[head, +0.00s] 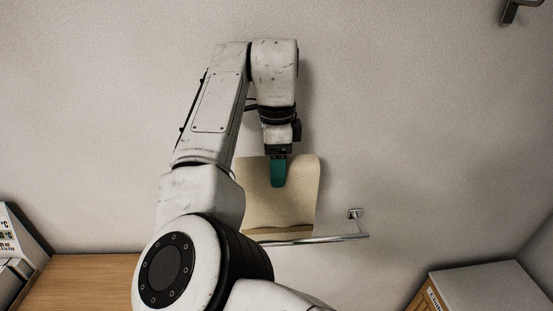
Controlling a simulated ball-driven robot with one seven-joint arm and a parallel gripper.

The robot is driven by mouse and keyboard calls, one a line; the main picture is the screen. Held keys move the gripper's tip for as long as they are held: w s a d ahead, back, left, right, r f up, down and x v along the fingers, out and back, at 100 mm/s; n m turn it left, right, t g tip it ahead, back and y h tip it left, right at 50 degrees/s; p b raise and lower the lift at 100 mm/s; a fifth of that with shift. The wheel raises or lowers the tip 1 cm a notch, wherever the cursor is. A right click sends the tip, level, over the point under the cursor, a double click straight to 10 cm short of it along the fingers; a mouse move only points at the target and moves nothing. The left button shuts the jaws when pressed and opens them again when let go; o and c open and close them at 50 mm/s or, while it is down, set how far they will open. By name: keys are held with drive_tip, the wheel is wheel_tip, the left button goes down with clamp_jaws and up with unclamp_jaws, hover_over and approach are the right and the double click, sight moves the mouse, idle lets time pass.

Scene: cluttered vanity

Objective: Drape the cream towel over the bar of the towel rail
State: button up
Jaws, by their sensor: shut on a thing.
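The cream towel (299,192) hangs from my gripper (278,182) in the head view. My gripper points down with its green finger over the towel's upper part and is shut on it. The towel hangs in front of the wall, and its lower edge reaches the chrome bar of the towel rail (338,238). A darker fold shows just above the bar. I cannot tell whether the towel touches the bar or lies behind it.
A wooden surface (85,277) lies at lower left, with a printed box (17,238) at its far left. A grey-topped cabinet or box (490,284) stands at lower right. A dark metal fitting (517,10) is on the wall at top right. The wall around the rail is clear.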

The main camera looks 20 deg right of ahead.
drive_tip(key=shift+f+b, duration=4.4)
drive_tip(key=shift+f, duration=8.35)
drive_tip(key=o, duration=1.6)
drive_tip(key=shift+r, duration=0.1)
wheel_tip(320, 180, up, 11)
drive_tip(key=shift+f+b, duration=0.15)
drive_tip(key=shift+b, duration=0.6)
